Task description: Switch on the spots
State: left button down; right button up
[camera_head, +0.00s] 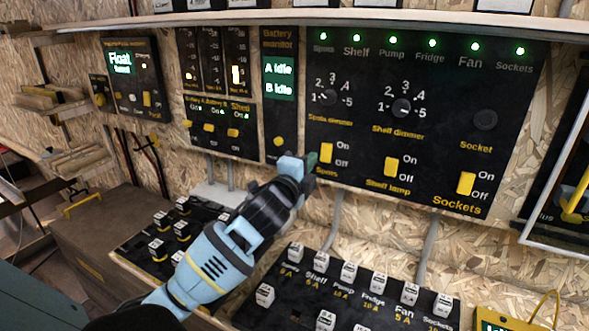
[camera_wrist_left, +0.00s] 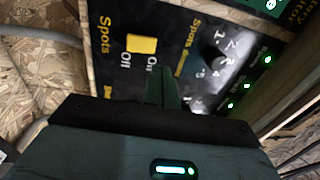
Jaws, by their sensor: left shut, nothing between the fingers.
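The Spots switch (camera_head: 326,152) is a yellow rocker on the black panel, with On printed above Off beside it. It also shows in the wrist view (camera_wrist_left: 141,44), next to its turned labels. I cannot tell which way it is set. My left gripper (camera_head: 311,161) is shut and empty, its tips just left of and slightly below the switch in the head view. In the wrist view the shut fingers (camera_wrist_left: 161,88) point at the panel near the On label; contact cannot be told. The green Spots light (camera_head: 320,36) glows at the panel's top. My right gripper is not in view.
The Shelf lamp switch (camera_head: 391,167) and Sockets switch (camera_head: 466,183) sit to the right. The Spots dimmer (camera_head: 329,97) is above. A battery monitor (camera_head: 279,78) stands to the left. Fuse blocks (camera_head: 349,272) lie below, and a wooden shelf edge (camera_head: 440,22) juts out above.

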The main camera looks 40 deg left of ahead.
pick_arm(q)
jog(key=s+d+r, duration=0.1)
jog(key=s, duration=0.5)
jog(key=shift+d, duration=0.2)
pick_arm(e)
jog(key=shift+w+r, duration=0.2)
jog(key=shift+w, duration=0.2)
pick_arm(q)
jog(key=shift+r, duration=0.1)
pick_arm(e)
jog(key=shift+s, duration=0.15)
